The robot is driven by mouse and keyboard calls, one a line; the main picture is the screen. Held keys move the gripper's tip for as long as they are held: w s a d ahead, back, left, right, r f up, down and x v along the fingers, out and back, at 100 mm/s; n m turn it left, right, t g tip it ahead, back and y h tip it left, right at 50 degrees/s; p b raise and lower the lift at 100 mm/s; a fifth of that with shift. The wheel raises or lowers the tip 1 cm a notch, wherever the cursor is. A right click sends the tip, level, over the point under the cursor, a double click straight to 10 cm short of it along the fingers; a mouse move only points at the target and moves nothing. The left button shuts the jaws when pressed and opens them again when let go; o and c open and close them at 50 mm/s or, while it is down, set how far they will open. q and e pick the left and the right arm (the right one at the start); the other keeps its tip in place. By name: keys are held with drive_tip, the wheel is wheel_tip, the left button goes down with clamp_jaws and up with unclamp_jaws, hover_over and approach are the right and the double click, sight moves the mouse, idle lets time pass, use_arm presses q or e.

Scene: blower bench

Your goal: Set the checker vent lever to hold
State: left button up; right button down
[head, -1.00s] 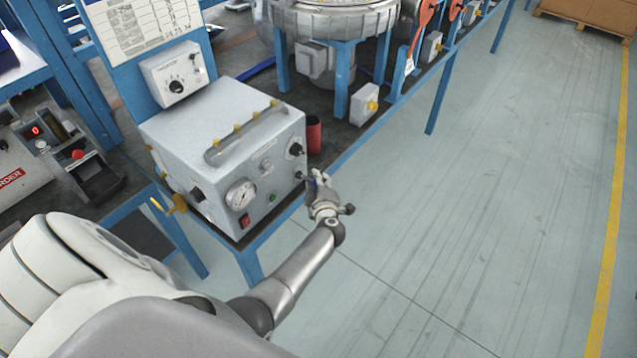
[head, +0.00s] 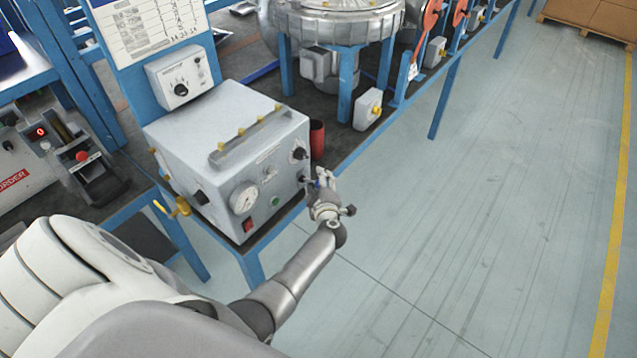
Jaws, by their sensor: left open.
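The checker is a pale grey box (head: 215,150) on the bench, with a round gauge (head: 244,198), a red switch (head: 247,224) and a green button (head: 275,200) on its front. A black knob (head: 299,153) sits high at the front's right side. Below it, a small dark fitting (head: 304,179) shows beside my fingers; I cannot tell for sure that it is the vent lever, nor its setting. My left gripper (head: 322,179) is open, just in front of the panel's lower right edge. Whether it touches anything is unclear. My right gripper is out of view.
A red cup (head: 317,138) stands right of the checker. The floor at right is clear.

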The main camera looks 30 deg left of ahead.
use_arm(q)
drive_tip(key=v, duration=0.7)
drive_tip(key=shift+s+r, duration=0.2)
idle(0.4)
drive_tip(key=s+d+f+m+h+b, duration=0.1)
drive_tip(key=s+d+f+m+h, duration=0.3)
drive_tip(key=f, duration=0.5)
drive_tip(key=s+d+f+m+h+b, duration=0.1)
drive_tip(key=s+d+f+m+h, duration=0.1)
drive_tip(key=s+d+f+m, duration=0.5)
drive_tip(key=s+d+f+m+h+b, duration=0.1)
drive_tip(key=s+d+f+m+h, duration=0.2)
drive_tip(key=f, duration=0.7)
drive_tip(key=s+a+f+m+g, duration=0.1)
drive_tip(key=s+f, duration=0.4)
drive_tip(key=s, duration=0.6)
drive_tip(key=s+a+f+m+g+b, duration=0.1)
drive_tip(key=s+f+m+g, duration=0.3)
drive_tip(key=s, duration=0.7)
drive_tip(key=s+a+f+m+g+h, duration=0.1)
drive_tip(key=s+f+g, duration=0.4)
drive_tip(key=s, duration=0.6)
drive_tip(key=shift+s+a+f+m+b, duration=0.15)
drive_tip(key=shift+a+f+m+b, duration=0.15)
drive_tip(key=shift+a+f+m, duration=0.55)
drive_tip(key=shift+d+f+m, duration=0.15)
drive_tip(key=shift+d+m, duration=0.15)
drive_tip(key=shift+m, duration=0.05)
drive_tip(key=shift+c, duration=0.2)
